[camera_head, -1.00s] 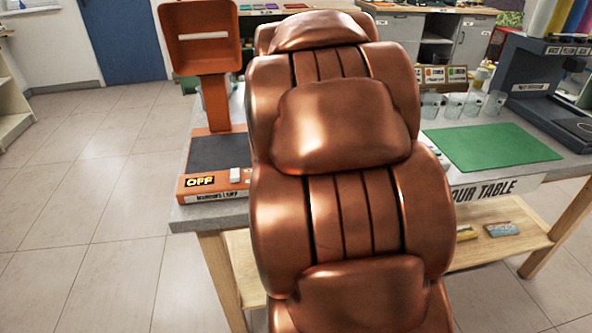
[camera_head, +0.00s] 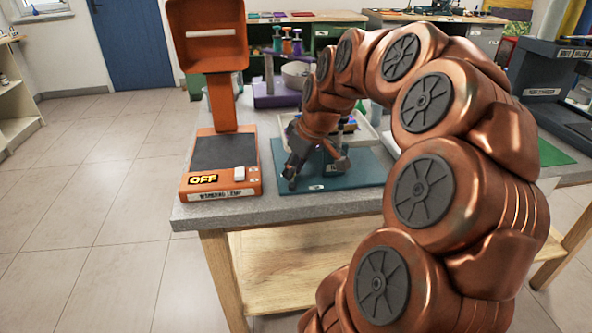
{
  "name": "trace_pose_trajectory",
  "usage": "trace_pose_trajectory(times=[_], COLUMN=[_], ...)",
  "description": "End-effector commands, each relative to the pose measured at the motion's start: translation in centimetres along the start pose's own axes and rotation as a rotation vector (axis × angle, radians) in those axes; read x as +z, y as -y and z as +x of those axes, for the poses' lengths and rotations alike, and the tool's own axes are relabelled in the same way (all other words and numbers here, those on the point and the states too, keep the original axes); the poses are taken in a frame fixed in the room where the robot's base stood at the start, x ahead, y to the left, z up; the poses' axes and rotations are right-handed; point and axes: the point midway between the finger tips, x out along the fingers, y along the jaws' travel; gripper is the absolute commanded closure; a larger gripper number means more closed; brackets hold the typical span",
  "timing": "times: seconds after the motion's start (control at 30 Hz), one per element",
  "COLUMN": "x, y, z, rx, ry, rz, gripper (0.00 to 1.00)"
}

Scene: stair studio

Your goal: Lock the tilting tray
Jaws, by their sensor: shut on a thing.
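The tilting tray (camera_head: 368,137) is a pale, shallow tray with some small dark and coloured things in it. It stands on a flat teal base plate (camera_head: 345,183) near the table's front edge. My arm hides its right side. My gripper (camera_head: 305,172) is low over the plate, at the tray's front left. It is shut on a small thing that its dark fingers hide. I cannot tell which part of the tray this is, nor make out the lock.
An orange warming lamp (camera_head: 222,181) marked OFF stands close on the left. A purple stand (camera_head: 278,96) is behind the gripper. A green mat (camera_head: 553,152) lies on the right, partly behind my arm. The floor left of the table is clear.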

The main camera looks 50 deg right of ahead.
Motion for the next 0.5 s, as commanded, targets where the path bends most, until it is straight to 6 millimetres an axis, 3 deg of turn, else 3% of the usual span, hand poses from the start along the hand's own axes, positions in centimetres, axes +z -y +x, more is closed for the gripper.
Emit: trace_pose_trajectory(times=[0.5], x=[0.02], y=[0.25], z=[0.2], rx=[-0.022], ry=[0.005], rz=[-0.041], gripper=[1.0])
